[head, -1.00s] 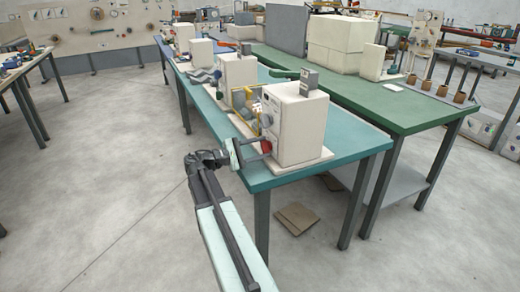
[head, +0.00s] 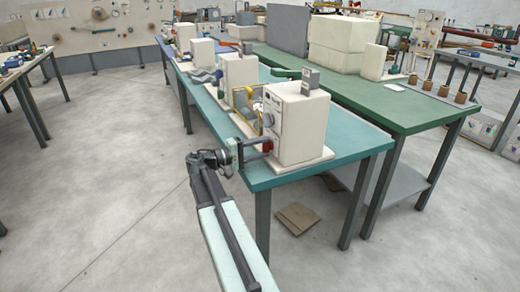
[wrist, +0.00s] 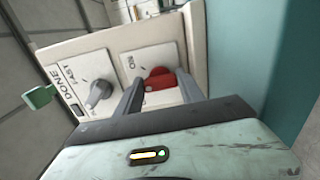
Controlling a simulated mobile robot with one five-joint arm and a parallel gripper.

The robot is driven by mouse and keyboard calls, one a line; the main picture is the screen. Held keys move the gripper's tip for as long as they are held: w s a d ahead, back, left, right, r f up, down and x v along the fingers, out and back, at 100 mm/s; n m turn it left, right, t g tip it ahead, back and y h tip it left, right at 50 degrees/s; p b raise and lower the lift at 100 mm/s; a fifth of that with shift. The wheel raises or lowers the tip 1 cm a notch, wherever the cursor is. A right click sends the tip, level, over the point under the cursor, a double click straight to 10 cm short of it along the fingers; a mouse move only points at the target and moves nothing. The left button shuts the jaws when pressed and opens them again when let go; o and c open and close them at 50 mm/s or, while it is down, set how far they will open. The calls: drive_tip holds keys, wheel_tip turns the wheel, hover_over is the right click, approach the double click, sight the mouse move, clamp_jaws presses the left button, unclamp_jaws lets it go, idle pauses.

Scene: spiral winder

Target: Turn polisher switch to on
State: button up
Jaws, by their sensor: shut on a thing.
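The polisher (head: 300,125) is a cream box-shaped machine at the near end of the teal table. Its front panel (wrist: 119,58) faces my wrist camera and appears tilted there. The polisher switch is a red knob (wrist: 158,83) beside an upside-down "ON" label; a bit of red also shows in the head view (head: 267,147). My gripper (wrist: 159,79) has its two grey fingers on either side of the red knob and is shut on it. In the head view my gripper (head: 262,148) reaches the panel from the left. The fingers hide part of the knob's edges.
A grey knob (wrist: 98,95) with "FAST" and "DONE" lettering sits beside the switch. A green tab (wrist: 40,97) sticks out at the panel's left. More machines stand farther along the teal table (head: 350,150). The floor (head: 110,180) left of it is clear.

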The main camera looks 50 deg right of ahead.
drive_tip(key=m, duration=0.4)
drive_tip(key=shift+w+d, duration=0.1)
drive_tip(key=shift+f+m, duration=0.1)
drive_tip(key=shift+m, duration=1.9)
drive_tip(key=o, duration=1.4)
drive_tip(key=shift+f, duration=0.15)
drive_tip(key=shift+c, duration=0.2)
drive_tip(key=v, duration=0.8)
